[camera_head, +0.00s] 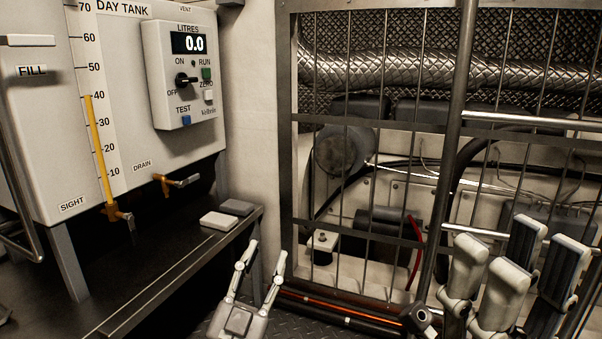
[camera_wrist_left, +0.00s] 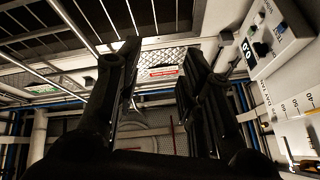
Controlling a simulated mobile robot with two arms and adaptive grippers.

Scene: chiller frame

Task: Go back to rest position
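In the head view my left gripper (camera_head: 266,250) points up at the bottom centre, right of the dark bench's end. Its two pale fingers are spread apart with nothing between them. In the left wrist view the same gripper (camera_wrist_left: 155,60) shows as two dark fingers with an empty gap. My right gripper (camera_head: 515,250) is at the lower right of the head view, in front of the barred frame. Its pale, dark-padded fingers stand apart, and I see nothing held between them. Its lower parts are cut off by the picture's edge.
A day tank (camera_head: 120,110) with a control box (camera_head: 180,75) reading 0.0 stands at the left. Two small blocks, one pale (camera_head: 218,220) and one dark (camera_head: 236,207), lie on the dark bench (camera_head: 150,270). A barred metal frame (camera_head: 420,120) with pipes behind fills the right side.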

